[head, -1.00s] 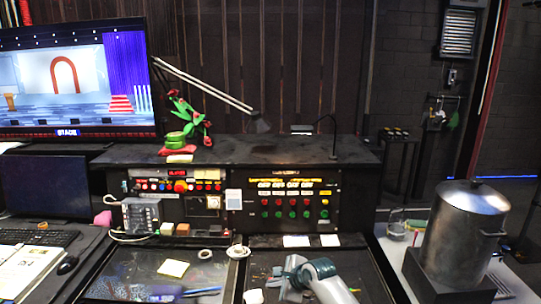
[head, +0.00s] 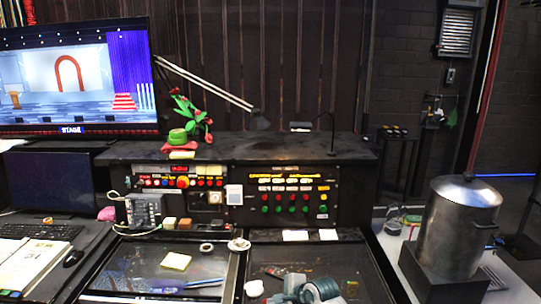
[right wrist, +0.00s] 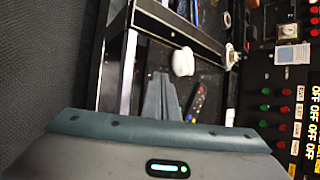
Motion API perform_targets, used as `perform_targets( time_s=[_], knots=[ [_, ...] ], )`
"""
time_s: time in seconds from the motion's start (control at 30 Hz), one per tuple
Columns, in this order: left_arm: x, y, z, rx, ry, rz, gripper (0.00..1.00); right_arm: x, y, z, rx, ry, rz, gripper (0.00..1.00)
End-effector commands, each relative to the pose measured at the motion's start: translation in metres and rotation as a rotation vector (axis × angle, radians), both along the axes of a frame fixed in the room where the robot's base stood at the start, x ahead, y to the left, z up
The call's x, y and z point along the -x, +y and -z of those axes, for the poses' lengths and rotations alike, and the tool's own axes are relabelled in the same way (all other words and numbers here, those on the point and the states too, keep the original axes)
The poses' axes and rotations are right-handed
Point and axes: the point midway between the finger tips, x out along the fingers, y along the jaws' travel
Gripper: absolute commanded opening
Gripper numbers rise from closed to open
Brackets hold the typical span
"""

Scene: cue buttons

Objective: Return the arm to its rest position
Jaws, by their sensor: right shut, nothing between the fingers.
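My right arm shows at the bottom centre of the head view, low over the dark desk. In the right wrist view my right gripper (right wrist: 161,97) is shut and empty, its two grey fingers together above the desk surface. It is apart from the button panel (head: 290,200), which has rows of red and green buttons under lit labels. That panel also shows at the right edge of the right wrist view (right wrist: 277,122). My left gripper is in neither view.
A white cup-like object (head: 253,289) sits on the desk near my right arm; a remote (right wrist: 196,103) lies by the fingers in the wrist view. A metal pot (head: 461,225) stands at right. A monitor (head: 75,75) and keyboard (head: 40,231) are at left.

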Motion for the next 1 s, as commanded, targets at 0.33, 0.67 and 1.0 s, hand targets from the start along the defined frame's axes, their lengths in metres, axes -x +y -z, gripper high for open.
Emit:
perform_targets(
  time_s=[0.33,0.67,1.0],
  knots=[
    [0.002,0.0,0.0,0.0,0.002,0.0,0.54,0.084,-0.016,0.048,0.184,-0.089,-0.228,0.0],
    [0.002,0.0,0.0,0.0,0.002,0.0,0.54,0.217,-0.065,0.091,0.488,-0.212,-0.577,0.0],
    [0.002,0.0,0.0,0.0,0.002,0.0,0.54,0.359,-0.137,0.095,0.802,-0.262,-0.952,0.0]
  ],
)
